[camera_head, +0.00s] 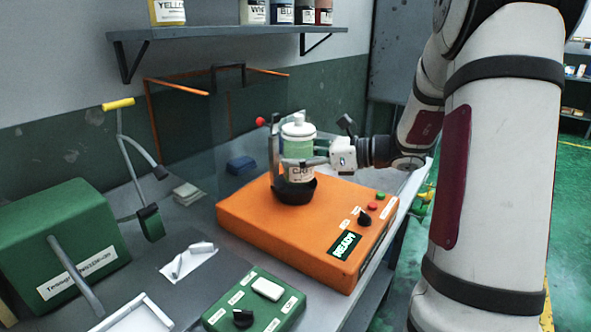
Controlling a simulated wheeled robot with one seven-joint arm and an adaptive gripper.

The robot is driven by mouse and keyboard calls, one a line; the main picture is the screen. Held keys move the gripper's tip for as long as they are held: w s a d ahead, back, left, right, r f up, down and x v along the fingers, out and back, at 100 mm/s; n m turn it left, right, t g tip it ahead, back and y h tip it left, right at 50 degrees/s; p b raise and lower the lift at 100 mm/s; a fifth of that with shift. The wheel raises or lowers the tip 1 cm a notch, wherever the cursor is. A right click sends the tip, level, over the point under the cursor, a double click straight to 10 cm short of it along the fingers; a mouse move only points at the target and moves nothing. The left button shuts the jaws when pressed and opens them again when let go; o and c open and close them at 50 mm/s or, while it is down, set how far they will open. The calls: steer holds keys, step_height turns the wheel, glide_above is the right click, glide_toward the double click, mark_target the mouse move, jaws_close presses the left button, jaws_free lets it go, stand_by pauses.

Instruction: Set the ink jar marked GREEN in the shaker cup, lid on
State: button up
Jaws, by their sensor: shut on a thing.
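A jar (298,145) with a white lid and a green body stands upright over the orange machine. Its lid is on. Its white label is partly covered; the letters that show look like the start of GREEN. My gripper (306,161) comes from the right and is shut on the jar around its middle. The black shaker cup (294,192) sits on top of the orange shaker (245,213). The jar's lower end meets the cup's rim and looks to be inside it. I cannot tell whether it rests on the cup's bottom.
An upright grey post with a red knob (260,121) stands close to the jar's left. The shaker's front shows a READY display (344,245), a black knob and buttons. Several jars stand on the wall shelf (200,33). Green devices (72,245) occupy the bench at left and front.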

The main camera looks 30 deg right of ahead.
steer(key=shift+w+a+f+b, duration=0.1)
steer(key=shift+w+f+b, duration=0.1)
steer(key=shift+f, duration=0.7)
steer(key=shift+w+a+f+b, duration=0.1)
steer(key=shift+w+f+b, duration=0.1)
steer(key=shift+f, duration=0.65)
steer(key=shift+f, duration=0.15)
steer(key=o, duration=1.5)
steer(key=shift+o, duration=0.2)
